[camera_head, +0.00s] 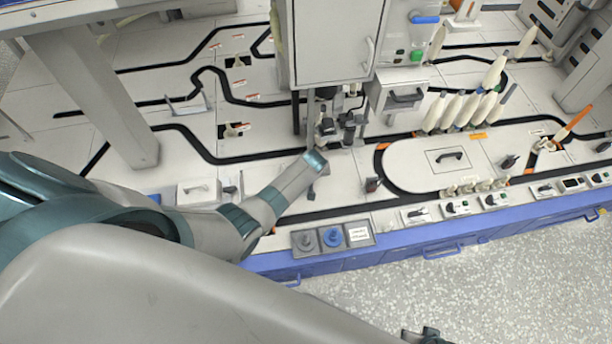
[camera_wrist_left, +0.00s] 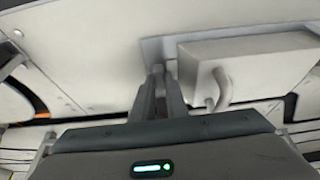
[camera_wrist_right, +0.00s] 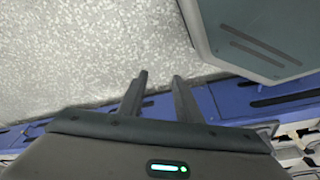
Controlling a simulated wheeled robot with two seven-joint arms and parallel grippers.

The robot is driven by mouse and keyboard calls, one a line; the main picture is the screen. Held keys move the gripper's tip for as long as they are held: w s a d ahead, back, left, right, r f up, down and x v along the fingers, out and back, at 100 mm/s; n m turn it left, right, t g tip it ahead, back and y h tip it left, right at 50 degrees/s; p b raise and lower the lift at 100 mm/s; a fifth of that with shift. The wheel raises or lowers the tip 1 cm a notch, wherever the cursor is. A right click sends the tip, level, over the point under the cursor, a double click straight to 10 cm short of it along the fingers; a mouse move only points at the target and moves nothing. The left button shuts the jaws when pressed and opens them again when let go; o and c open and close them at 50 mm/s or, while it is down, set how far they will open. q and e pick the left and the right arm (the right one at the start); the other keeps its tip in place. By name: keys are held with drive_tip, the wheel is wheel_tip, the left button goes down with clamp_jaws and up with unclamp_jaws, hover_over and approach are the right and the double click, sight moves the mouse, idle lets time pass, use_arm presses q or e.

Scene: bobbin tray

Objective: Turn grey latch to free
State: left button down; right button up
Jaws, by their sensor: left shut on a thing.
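My left arm reaches in from the left in the head view, and its hand is beneath the tall white cabinet (camera_head: 330,45). In the left wrist view my left gripper (camera_wrist_left: 162,74) has its two fingers close together, shut on a small grey piece beside a pale box with a curved handle (camera_wrist_left: 221,88). The piece, which appears to be the grey latch, is mostly hidden by the fingers, so its angle cannot be told. My right gripper (camera_wrist_right: 160,78) is open and empty above the speckled floor, near the blue bench edge.
White bobbins (camera_head: 465,108) stand in a row right of the cabinet. A white plate with a dark handle (camera_head: 450,156) lies on the bench. A tray with grey and blue round pieces (camera_head: 333,237) sits at the front edge.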

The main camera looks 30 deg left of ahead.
use_arm(q)
drive_tip(key=c, duration=1.8)
unclamp_jaws()
drive_tip(key=shift+o, duration=0.2)
drive_tip(key=shift+r, duration=0.15)
use_arm(e)
drive_tip(key=shift+r, duration=0.1)
